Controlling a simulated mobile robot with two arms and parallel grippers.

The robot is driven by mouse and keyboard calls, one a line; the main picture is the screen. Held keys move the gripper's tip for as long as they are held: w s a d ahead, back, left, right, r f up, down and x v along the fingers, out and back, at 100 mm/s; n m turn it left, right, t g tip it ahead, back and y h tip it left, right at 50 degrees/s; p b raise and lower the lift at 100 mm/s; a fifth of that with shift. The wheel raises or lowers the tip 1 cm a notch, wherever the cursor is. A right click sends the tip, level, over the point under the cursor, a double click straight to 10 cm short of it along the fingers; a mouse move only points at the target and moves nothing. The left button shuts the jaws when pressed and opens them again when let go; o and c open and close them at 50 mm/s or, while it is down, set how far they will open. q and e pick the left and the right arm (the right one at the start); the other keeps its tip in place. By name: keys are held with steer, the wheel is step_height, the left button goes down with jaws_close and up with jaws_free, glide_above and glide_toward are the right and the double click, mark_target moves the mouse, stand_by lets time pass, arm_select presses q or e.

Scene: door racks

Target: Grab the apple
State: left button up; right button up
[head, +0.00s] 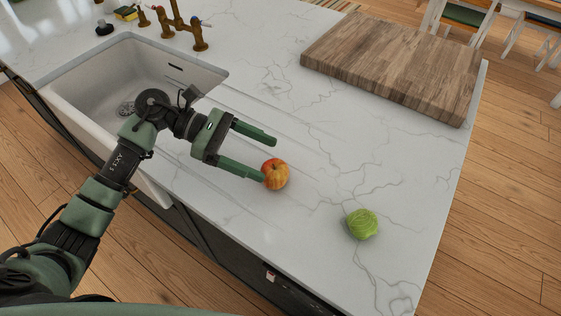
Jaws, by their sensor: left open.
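A red and yellow apple (275,174) sits on the white marbled counter (310,240), near its middle. My left gripper (270,158) reaches in from the left with its two green fingers apart. The tip of the nearer finger is right beside the apple's left side and overlaps its edge in the view. The farther finger ends above and behind the apple. I cannot tell whether a finger touches it. The apple is not clearly between the fingers. My right gripper is not in view.
A green cabbage-like item (362,224) sits on the counter to the right of the apple. A thick wooden board (395,65) lies at the back right. A white sink (75,90) with brass taps (197,38) is at the left. The counter between apple and board is clear.

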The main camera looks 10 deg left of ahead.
mark_target(287, 175)
arm_select(q)
steer(key=shift+s+d+f+p, duration=0.2)
steer(key=shift+s+d+p, duration=0.25)
steer(key=shift+s, duration=0.05)
steer(key=p+x, duration=0.2)
steer(key=x, duration=0.1)
steer(key=shift+s+d+r, duration=0.1)
steer(key=shift+s+d, duration=0.05)
steer(key=shift+s, duration=0.2)
steer(key=shift+w+d+f+p, duration=0.15)
steer(key=shift+d+f+p, duration=0.35)
steer(key=shift+d+f, duration=0.5)
steer(key=shift+d, duration=0.35)
steer(key=c, duration=1.5)
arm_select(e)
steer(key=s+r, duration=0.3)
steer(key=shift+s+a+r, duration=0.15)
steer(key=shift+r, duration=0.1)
